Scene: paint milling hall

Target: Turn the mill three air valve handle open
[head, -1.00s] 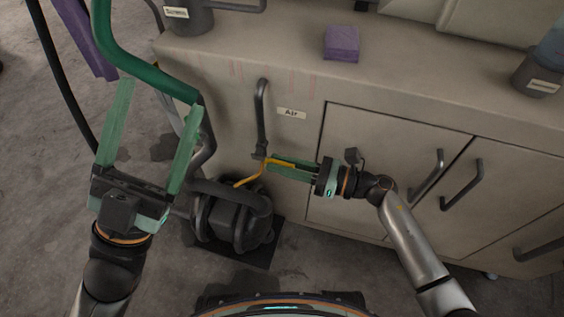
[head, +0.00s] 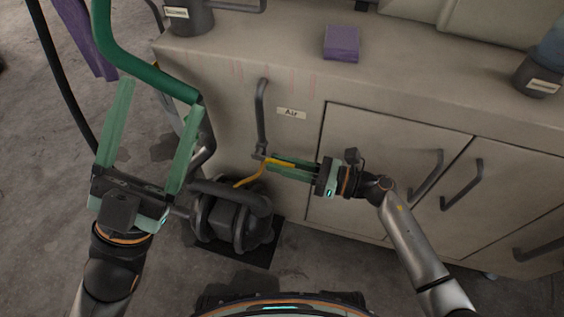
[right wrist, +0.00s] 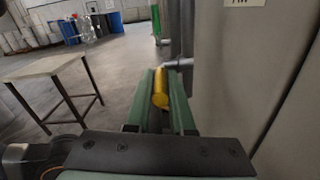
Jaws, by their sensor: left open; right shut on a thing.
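The yellow air valve handle (head: 252,178) sits at the lower end of a grey pipe (head: 262,115) on the cabinet front, below the label "Air" (head: 291,113). My right gripper (head: 278,167) reaches it from the right and is shut on the handle. In the right wrist view the yellow handle (right wrist: 160,90) lies between the two green fingers. The handle's left part bends down to the left in the head view. My left gripper (head: 158,112) is open and empty, to the left of the cabinet. I cannot read a mill number.
A dark pump-like machine (head: 232,215) stands on the floor just below the handle. A purple block (head: 342,43) lies on the cabinet top (head: 270,50). Cabinet door handles (head: 427,174) stick out at right.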

